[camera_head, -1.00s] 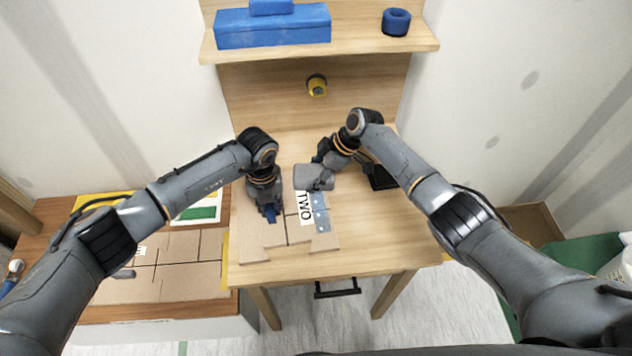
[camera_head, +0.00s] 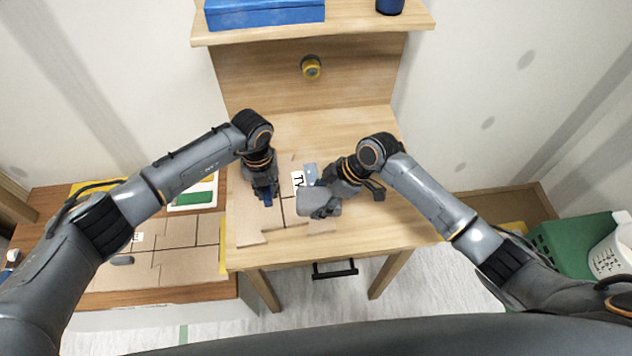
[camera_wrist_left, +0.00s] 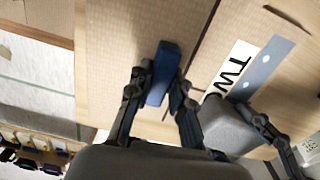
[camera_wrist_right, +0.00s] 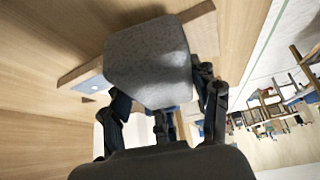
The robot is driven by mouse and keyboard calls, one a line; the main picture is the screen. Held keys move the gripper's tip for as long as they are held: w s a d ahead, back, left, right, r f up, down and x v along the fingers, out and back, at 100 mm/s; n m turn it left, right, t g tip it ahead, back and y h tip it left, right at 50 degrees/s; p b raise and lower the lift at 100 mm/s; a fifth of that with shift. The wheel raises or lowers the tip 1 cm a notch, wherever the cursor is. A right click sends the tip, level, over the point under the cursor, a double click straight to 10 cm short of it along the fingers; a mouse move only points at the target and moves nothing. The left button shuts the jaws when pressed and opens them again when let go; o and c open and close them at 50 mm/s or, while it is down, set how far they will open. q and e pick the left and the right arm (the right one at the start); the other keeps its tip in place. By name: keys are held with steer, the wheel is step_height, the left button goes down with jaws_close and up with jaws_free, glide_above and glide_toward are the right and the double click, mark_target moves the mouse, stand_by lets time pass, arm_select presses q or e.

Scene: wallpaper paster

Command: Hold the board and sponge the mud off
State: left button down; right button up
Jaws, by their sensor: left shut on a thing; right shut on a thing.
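The tan board (camera_head: 248,226) with dark lines lies on the wooden table. It carries a white label (camera_wrist_left: 229,76) reading "TWO" and a blue-grey strip with pale dots (camera_wrist_left: 264,68). My left gripper (camera_head: 266,192) is shut on a small blue block (camera_wrist_left: 163,72) at the board's left part. My right gripper (camera_head: 326,205) is shut on a grey sponge (camera_head: 312,202), over the board's right part, hiding part of the label and strip. The sponge also shows in the right wrist view (camera_wrist_right: 148,60). Contact with the board cannot be told. I see no clear mud.
A lower side table (camera_head: 50,205) with more tan boards stands at left. A green crate (camera_head: 574,248) stands at right. The table's back is clear.

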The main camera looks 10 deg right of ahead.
steer(key=shift+s+d+r, duration=0.1)
steer(key=shift+s+r, duration=0.1)
steer(key=shift+s, duration=1)
step_height(320, 180, up, 8)
steer(key=shift+f, duration=0.1)
steer(key=o, duration=0.8)
steer(key=shift+w, duration=0.1)
steer(key=c, duration=0.7)
arm_select(q)
steer(key=c, duration=1.1)
jaws_free()
steer(key=shift+w, duration=0.15)
arm_select(e)
steer(key=shift+w, duration=0.1)
arm_select(q)
step_height(320, 180, up, 12)
steer(key=shift+f, duration=0.1)
